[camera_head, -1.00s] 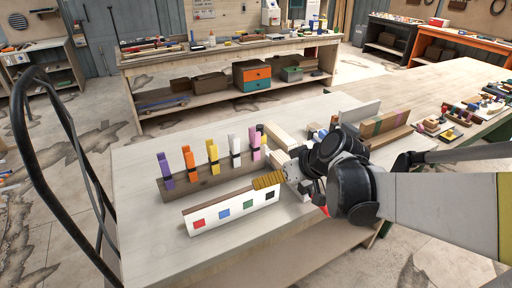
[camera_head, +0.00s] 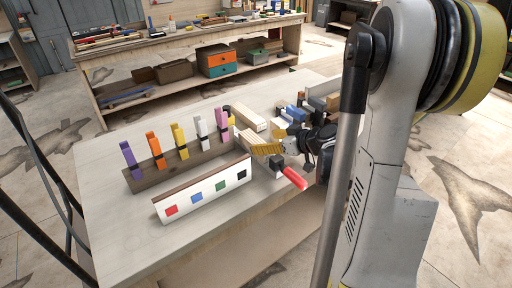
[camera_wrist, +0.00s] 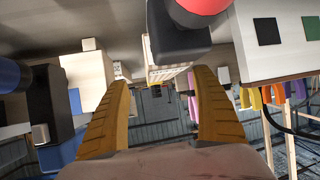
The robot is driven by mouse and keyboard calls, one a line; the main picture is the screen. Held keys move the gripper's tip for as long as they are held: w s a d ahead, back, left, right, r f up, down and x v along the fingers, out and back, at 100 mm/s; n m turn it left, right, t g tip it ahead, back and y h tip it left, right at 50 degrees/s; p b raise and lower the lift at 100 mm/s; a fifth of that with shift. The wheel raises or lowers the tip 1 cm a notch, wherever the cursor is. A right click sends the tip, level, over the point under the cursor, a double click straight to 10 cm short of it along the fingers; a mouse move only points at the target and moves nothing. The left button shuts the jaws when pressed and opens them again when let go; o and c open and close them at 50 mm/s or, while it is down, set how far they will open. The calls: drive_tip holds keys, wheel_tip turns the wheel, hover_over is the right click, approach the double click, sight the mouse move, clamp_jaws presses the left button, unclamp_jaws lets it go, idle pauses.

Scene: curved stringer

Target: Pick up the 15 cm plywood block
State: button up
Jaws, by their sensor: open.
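Pale layered wooden blocks lie behind the right end of the coloured-clamp rack. One long block (camera_head: 250,117) is at the back, and another (camera_head: 247,137) is nearer, partly hidden by my gripper. I cannot tell which is 15 cm long. My gripper (camera_head: 274,141) has yellow fingers, spread apart and empty, low over the table and beside the nearer block. In the wrist view, my fingers (camera_wrist: 160,85) are apart, with a pale layered block (camera_wrist: 165,52) beyond and between them. Another pale block (camera_wrist: 85,72) is left of them.
A white board with coloured squares (camera_head: 205,193) and the dark clamp rack (camera_head: 140,180) stand left of my gripper. A red-handled black tool (camera_head: 294,178) is close in front. Blue and dark items (camera_head: 297,112) crowd behind. The table's left front (camera_head: 115,235) is clear.

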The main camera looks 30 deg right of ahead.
sight(257, 141)
drive_tip(key=b+x, duration=0.1)
drive_tip(key=x, duration=0.3)
drive_tip(key=shift+w+a+b, duration=0.25)
drive_tip(key=shift+w+b, duration=0.05)
drive_tip(key=shift+r, duration=0.15)
drive_tip(key=c, duration=1.5)
